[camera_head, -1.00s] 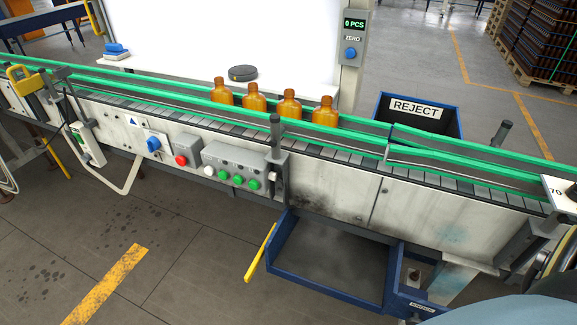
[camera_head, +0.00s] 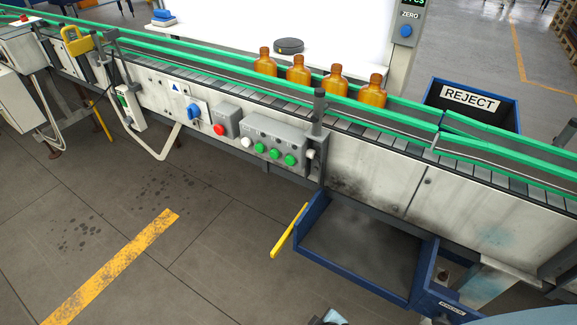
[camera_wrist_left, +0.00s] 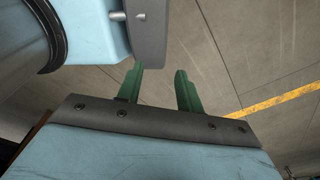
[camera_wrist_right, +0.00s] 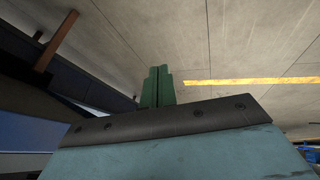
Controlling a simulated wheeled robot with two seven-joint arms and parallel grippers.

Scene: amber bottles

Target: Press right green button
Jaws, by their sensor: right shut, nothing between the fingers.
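The grey button box (camera_head: 262,133) is on the front of the conveyor, in the middle of the head view. It has one white button (camera_head: 246,142) and three green ones in a row. The right green button (camera_head: 291,160) is the last of the row, beside a dark upright post, and is uncovered. My left gripper (camera_wrist_left: 158,88) shows in its wrist view with fingers apart and nothing between them. My right gripper (camera_wrist_right: 158,86) shows in its wrist view with fingers together and empty, above the floor. Neither gripper's fingers show in the head view.
Several amber bottles (camera_head: 335,82) stand on the conveyor between green rails (camera_head: 400,118). A red button (camera_head: 219,130) and a blue knob (camera_head: 193,113) are left of the box. Floor in front is clear.

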